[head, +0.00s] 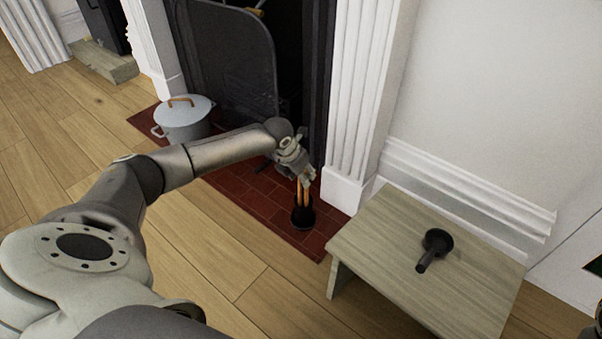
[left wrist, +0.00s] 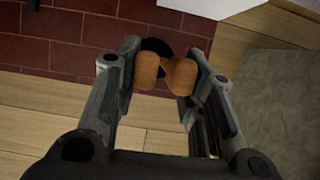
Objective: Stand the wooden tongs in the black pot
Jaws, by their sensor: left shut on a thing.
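The wooden tongs (head: 303,191) are upright below my left gripper (head: 307,177), which is shut on their upper part. Their two rounded ends (left wrist: 165,74) show between the fingers in the left wrist view. The black pot (head: 302,219) stands on the red tiles directly under the tongs. The tongs' lower ends appear to reach into its mouth; how deep they go is hidden. In the left wrist view a bit of the pot (left wrist: 157,46) shows behind the tongs. A dark part at the right edge may be my right gripper; its fingers cannot be made out.
A low wooden table (head: 385,238) with a dark handled object (head: 436,246) stands to the right of the pot. A pale lidded pot (head: 184,122) is at the left of the hearth (head: 240,198). The fire screen (head: 228,60) and white pillar (head: 359,95) rise behind.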

